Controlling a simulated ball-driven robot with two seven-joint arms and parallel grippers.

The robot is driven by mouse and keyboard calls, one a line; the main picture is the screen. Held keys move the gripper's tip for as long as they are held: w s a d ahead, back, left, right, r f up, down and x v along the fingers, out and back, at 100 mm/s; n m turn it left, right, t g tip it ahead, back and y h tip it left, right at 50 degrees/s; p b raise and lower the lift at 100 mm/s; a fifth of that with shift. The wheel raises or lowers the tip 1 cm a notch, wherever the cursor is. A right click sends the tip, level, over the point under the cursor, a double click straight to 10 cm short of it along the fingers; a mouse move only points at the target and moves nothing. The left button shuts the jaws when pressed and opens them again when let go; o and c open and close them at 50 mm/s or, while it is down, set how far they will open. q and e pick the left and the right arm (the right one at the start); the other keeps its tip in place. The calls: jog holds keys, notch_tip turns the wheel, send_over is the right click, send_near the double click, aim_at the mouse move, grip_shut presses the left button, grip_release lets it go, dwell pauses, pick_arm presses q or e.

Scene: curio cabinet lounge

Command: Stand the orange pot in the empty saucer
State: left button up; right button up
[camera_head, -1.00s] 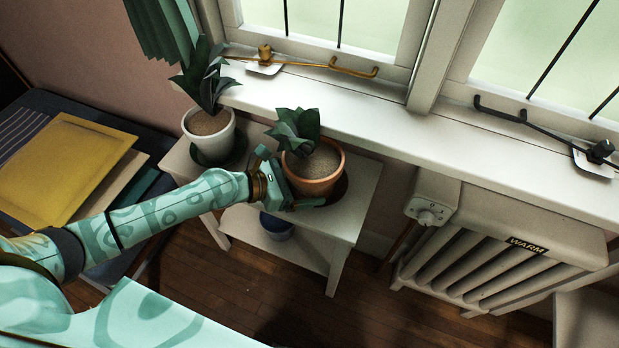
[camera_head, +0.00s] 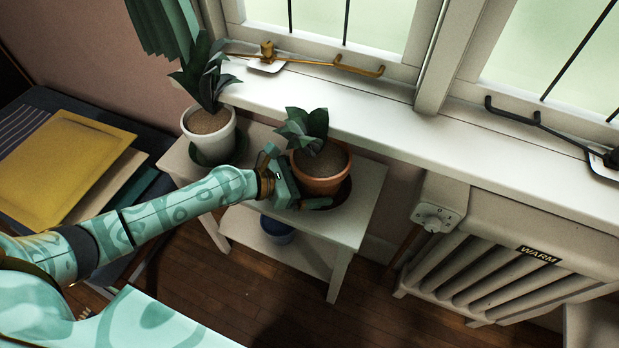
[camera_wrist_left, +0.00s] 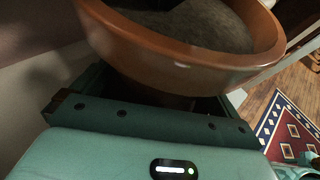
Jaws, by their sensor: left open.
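The orange pot (camera_head: 322,176), with a dark leafy plant, stands upright at the right end of a white stand. A dark saucer (camera_head: 344,192) shows beneath it and to its right. The pot's base is hidden, so I cannot tell whether it rests in the saucer. My left gripper (camera_head: 308,196) is open at the pot's near left side, with one finger in front of it. In the left wrist view the orange pot (camera_wrist_left: 185,62) fills the space just beyond my gripper's palm; the fingertips are hidden. My right gripper is out of view.
A white pot (camera_head: 210,140) with a plant stands in a dark green saucer (camera_head: 212,160) left of the orange pot. A blue pot (camera_head: 277,230) sits on the lower shelf. The windowsill (camera_head: 300,103) runs close behind. A radiator (camera_head: 500,255) stands to the right.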

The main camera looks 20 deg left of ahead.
pick_arm(q)
jog(key=shift+r, duration=0.3)
jog(key=p+v, duration=0.1)
jog(key=v, duration=1.1)
jog(key=shift+p, duration=0.3)
jog(key=shift+f, duration=0.1)
